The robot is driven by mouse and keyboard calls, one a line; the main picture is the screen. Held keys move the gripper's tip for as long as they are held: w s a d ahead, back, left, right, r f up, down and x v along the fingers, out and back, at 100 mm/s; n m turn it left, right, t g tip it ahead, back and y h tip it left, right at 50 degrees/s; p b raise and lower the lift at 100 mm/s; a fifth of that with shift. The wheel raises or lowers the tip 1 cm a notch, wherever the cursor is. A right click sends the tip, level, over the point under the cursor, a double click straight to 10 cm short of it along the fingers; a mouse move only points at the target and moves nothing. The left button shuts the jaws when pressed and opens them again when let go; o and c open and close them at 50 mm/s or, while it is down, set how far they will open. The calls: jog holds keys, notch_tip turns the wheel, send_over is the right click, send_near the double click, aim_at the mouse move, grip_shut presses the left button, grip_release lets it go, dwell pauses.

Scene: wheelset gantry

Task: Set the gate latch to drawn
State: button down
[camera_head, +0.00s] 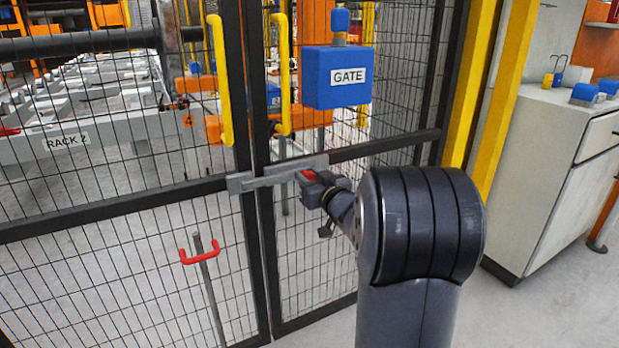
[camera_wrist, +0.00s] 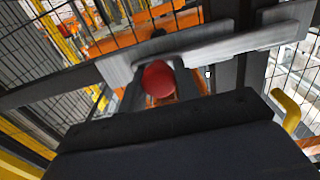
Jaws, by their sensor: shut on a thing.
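The gate latch is a grey metal bar (camera_head: 275,180) lying across the meeting frames of the two mesh gate leaves. Its left end is at a small bracket (camera_head: 240,183) on the left leaf, and a grey plate (camera_head: 312,161) backs it on the right leaf. The bar (camera_wrist: 225,47) also crosses the wrist view. A red knob (camera_head: 308,174) is at the bar's right end, and the knob (camera_wrist: 159,79) shows close up in the wrist view. My gripper (camera_head: 314,183) is shut on the knob; its fingertips are partly hidden.
A blue GATE box (camera_head: 337,77) hangs above the latch. Yellow handles (camera_head: 221,80) (camera_head: 283,75) stand on both leaves. A red-handled rod (camera_head: 202,252) is low on the left leaf. A cabinet (camera_head: 540,165) stands right, beyond yellow posts (camera_head: 486,95). Rack 2 (camera_head: 90,140) is behind the mesh.

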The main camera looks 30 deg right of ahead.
jog(key=shift+d, duration=0.1)
jog(key=d+p, duration=0.4)
jog(key=d, duration=0.2)
jog(key=shift+p, duration=0.3)
jog(key=shift+d+r, duration=0.1)
jog(key=c, duration=1.1)
grip_release()
jog(key=shift+w+d, duration=0.1)
jog(key=shift+d, duration=0.05)
jog(key=s+p, duration=0.2)
jog(key=s, duration=0.9)
jog(key=shift+d, duration=0.1)
jog(key=shift+w, duration=0.15)
